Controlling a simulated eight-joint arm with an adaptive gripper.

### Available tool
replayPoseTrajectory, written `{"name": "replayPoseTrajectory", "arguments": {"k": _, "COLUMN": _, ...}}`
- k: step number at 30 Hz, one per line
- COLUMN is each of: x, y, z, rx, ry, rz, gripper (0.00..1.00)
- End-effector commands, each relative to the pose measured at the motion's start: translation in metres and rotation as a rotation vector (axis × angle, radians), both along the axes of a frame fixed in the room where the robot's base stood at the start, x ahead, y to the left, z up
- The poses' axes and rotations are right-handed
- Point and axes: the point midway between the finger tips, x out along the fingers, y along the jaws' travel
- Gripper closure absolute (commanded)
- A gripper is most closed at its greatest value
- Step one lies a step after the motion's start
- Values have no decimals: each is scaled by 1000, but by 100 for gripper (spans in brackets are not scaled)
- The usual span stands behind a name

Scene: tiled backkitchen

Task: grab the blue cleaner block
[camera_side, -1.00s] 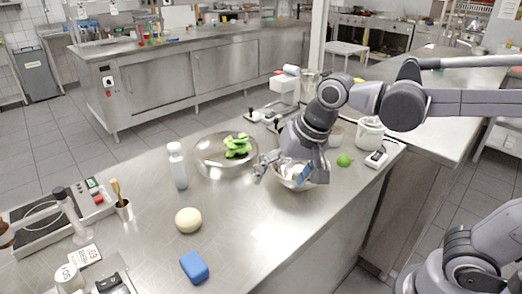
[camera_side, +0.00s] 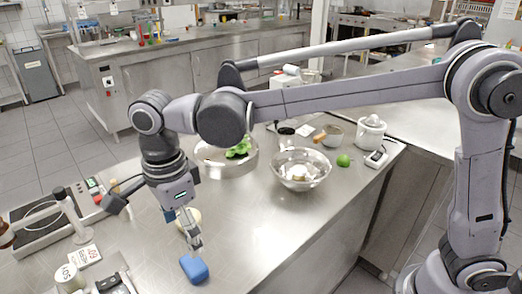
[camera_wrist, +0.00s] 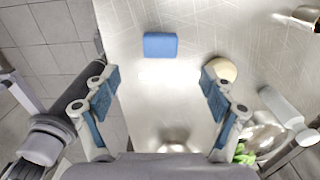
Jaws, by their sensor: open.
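The blue cleaner block (camera_side: 194,269) lies on the steel counter near its front edge in the side view. In the wrist view the block (camera_wrist: 160,45) lies flat, ahead of my fingers and roughly midway between them. My gripper (camera_side: 194,243) points down just above and behind the block in the side view. In the wrist view my gripper (camera_wrist: 160,95) is open, with its blue-padded fingers wide apart and nothing between them.
A pale round ball (camera_wrist: 221,70) sits close to the right finger in the wrist view. A steel bowl (camera_side: 300,170), a green lime (camera_side: 343,160) and a wide pan with green leaves (camera_side: 238,150) stand farther back. Bare counter surrounds the block.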

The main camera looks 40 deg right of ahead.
Motion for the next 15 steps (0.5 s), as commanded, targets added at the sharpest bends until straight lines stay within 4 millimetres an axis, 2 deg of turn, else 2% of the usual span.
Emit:
{"name": "replayPoseTrajectory", "arguments": {"k": 6, "x": 0, "y": -1, "z": -31, "rx": 1, "ry": -1, "rz": 1, "gripper": 17}}
{"name": "replayPoseTrajectory", "arguments": {"k": 15, "x": 0, "y": -2, "z": -51, "rx": 1, "ry": -1, "rz": 1, "gripper": 17}}
